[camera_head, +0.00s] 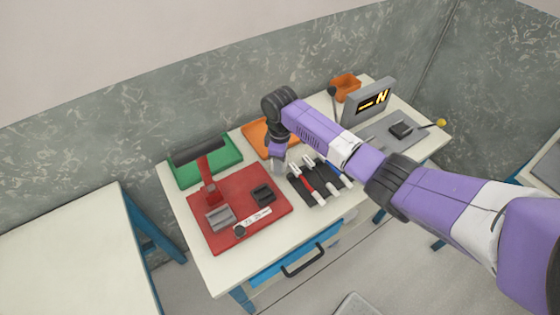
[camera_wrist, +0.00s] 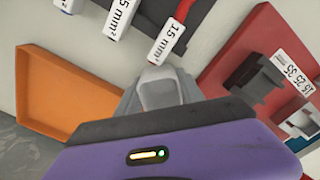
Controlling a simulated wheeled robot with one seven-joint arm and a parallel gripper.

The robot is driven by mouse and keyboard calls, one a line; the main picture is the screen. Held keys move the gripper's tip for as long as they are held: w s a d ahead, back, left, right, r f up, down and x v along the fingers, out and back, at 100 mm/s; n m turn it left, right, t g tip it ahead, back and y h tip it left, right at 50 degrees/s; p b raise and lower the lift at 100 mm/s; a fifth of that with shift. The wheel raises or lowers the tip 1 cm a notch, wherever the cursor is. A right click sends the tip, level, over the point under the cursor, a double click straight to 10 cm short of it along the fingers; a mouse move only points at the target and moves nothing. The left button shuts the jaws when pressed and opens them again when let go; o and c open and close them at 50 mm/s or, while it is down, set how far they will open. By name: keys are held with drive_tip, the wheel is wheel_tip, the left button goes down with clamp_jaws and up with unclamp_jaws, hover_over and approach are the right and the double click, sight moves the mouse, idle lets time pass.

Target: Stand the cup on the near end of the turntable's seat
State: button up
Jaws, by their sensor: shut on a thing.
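My gripper (camera_head: 278,166) is over the table beside the rack of cable pieces. In the wrist view its grey fingers (camera_wrist: 160,92) are closed around a small pale grey thing (camera_wrist: 158,90). Its shape is mostly hidden, and I cannot tell if it is the cup. No other cup shows clearly. I cannot make out a turntable for certain. A grey plate (camera_head: 372,133) with a dark block (camera_head: 400,130) and a yellow-knobbed lever (camera_head: 440,122) is at the table's right end.
A red board (camera_head: 220,235) with a red-armed press (camera_head: 208,180) is at left. A green tray (camera_head: 228,165) and an orange tray (camera_wrist: 60,90) are behind. Labelled cable pieces (camera_head: 322,175) lie mid-table. A grey display (camera_head: 368,103) and an orange bin (camera_head: 345,88) stand at the back right.

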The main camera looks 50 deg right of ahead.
drive_tip(key=shift+f, duration=0.2)
drive_tip(key=o, duration=1.3)
